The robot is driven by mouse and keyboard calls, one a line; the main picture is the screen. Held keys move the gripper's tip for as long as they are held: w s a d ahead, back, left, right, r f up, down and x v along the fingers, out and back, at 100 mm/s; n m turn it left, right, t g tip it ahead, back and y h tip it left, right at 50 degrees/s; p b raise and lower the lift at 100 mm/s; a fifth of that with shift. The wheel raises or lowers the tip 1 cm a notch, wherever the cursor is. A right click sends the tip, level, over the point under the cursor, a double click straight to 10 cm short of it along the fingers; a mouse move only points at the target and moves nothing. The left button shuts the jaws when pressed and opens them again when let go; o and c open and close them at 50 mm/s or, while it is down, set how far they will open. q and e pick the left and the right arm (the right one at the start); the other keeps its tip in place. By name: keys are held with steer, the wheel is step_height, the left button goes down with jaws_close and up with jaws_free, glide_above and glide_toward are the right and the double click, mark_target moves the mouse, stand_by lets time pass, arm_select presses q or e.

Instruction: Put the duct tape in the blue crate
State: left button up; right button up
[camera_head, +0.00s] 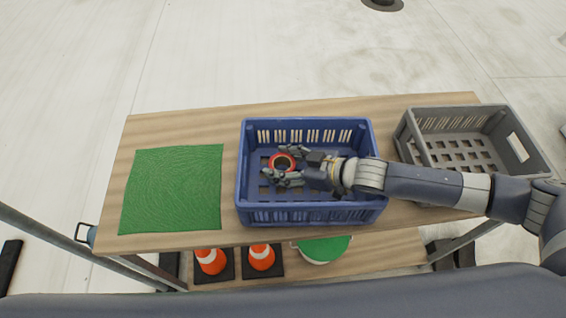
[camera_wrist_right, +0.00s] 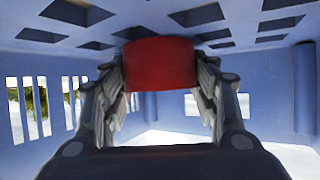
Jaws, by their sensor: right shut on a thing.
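The duct tape (camera_head: 283,162) is a red roll with a dark centre. My right gripper (camera_head: 285,166) is shut on it, inside the walls of the blue crate (camera_head: 311,216). In the right wrist view the red roll (camera_wrist_right: 160,64) sits between the two fingers of the right gripper (camera_wrist_right: 165,85), with the crate's slotted walls and holed floor (camera_wrist_right: 250,20) around it. I cannot tell whether the roll touches the crate floor. My left gripper is not in view.
The crate stands on a wooden table (camera_head: 180,120). A green mat (camera_head: 173,188) lies at the left and a grey crate (camera_head: 470,112) stands at the right, under my right arm. Orange cones (camera_head: 210,261) and a round green-topped thing (camera_head: 324,249) are on the lower shelf.

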steer(key=o, duration=1)
steer(key=shift+f, duration=0.1)
steer(key=shift+o, duration=1.1)
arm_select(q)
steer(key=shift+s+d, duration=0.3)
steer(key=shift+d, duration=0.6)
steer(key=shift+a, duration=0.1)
arm_select(e)
steer(key=shift+s+d+r, duration=0.1)
steer(key=shift+d+r, duration=0.05)
steer(key=shift+r, duration=0.1)
steer(key=v, duration=0.7)
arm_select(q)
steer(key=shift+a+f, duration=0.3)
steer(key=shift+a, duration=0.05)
